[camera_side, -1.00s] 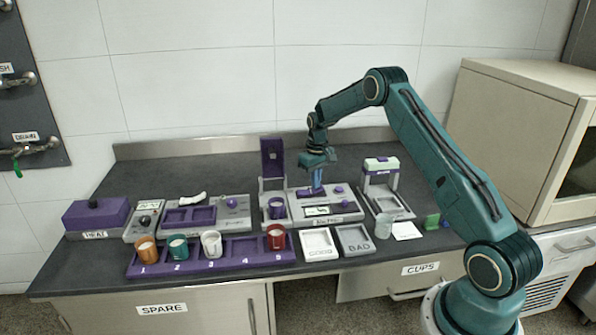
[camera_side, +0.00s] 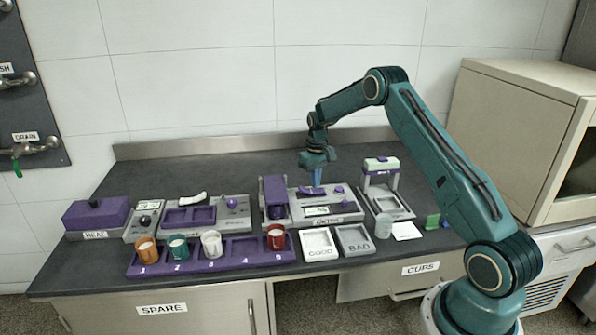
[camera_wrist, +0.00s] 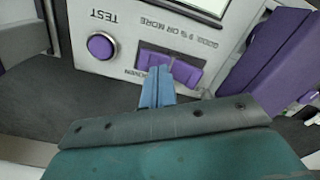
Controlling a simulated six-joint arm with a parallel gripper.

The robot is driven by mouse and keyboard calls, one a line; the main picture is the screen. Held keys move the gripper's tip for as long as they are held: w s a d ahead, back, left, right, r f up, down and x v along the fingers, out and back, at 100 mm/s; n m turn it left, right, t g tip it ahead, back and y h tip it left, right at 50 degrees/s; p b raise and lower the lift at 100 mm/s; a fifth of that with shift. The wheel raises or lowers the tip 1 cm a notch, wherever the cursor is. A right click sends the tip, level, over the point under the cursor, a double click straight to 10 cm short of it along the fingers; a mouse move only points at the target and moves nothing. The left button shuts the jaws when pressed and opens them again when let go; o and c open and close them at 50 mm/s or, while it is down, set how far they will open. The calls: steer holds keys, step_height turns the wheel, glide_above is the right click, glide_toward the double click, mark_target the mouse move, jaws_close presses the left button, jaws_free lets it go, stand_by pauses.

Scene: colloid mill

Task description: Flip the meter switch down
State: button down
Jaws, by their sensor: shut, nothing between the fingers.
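The meter (camera_side: 345,207) is a grey box with a display and purple controls, in the middle of the counter. Its purple switch (camera_wrist: 187,73) sits in a dark slot in the wrist view, with lettering partly covered below it. My gripper (camera_side: 316,184) points down over the switch. Its blue fingers are shut and empty, and their tips (camera_wrist: 158,72) overlap the switch's near edge in the wrist view. I cannot tell whether they touch it.
A purple TEST button (camera_wrist: 101,46) is beside the switch. A purple rack (camera_side: 215,258) with several cups stands front left. The GOOD tray (camera_side: 319,243) and BAD tray (camera_side: 355,240) lie in front of the meter. A grey stand (camera_side: 388,200) is to the right.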

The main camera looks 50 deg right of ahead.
mark_target(315, 191)
step_height(315, 191, up, 6)
stand_by(1.0)
steer(key=shift+r, duration=0.1)
steer(key=s+a+r+n+t, duration=0.1)
steer(key=s+a+r, duration=0.5)
steer(key=a+r, duration=0.35)
steer(key=s+a+r+n+t, duration=0.1)
steer(key=s+a+r+t, duration=0.1)
steer(key=s+a+r, duration=0.6)
steer(key=s+a+r+t, duration=0.1)
steer(key=s+a, duration=0.4)
steer(key=s, duration=0.4)
steer(key=s+a+r+n+t, duration=0.1)
steer(key=s+a, duration=0.5)
steer(key=s, duration=0.4)
steer(key=shift+s+r+t, duration=0.25)
steer(key=shift+t, duration=0.05)
